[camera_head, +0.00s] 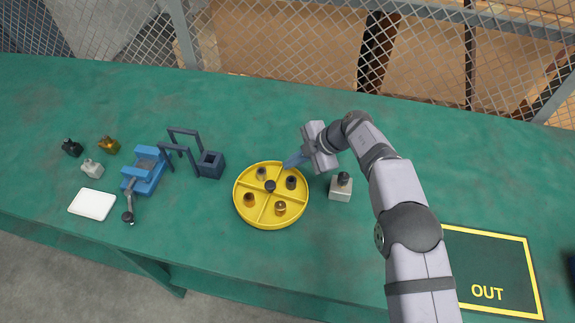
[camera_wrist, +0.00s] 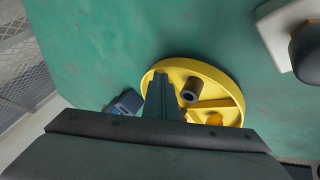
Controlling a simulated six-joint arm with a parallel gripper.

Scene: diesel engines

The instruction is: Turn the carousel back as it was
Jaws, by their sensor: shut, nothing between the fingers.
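The carousel (camera_head: 256,217) is a round yellow tray on the green bench, split by raised ribs into compartments around a dark centre knob (camera_head: 270,186). Several small cylinders stand in it: a grey-tan one (camera_head: 261,173) at the back left, a dark one (camera_head: 291,183) at the right, a brown one (camera_head: 249,200) at the front left and a brass-brown one (camera_head: 280,208) at the front. My gripper (camera_head: 287,165) is shut and empty, its fingertips at the carousel's back right edge. In the wrist view the fingers (camera_wrist: 161,95) overlap the yellow carousel (camera_wrist: 225,82) beside a dark cylinder; whether they touch it I cannot tell.
A grey block with a dark knob (camera_head: 341,187) stands just right of the carousel. A blue fixture (camera_head: 146,171), a dark square holder (camera_head: 210,164), a white pad (camera_head: 92,204) and small parts lie left. The OUT mat (camera_head: 490,270) is at the front right. Mesh fencing runs behind.

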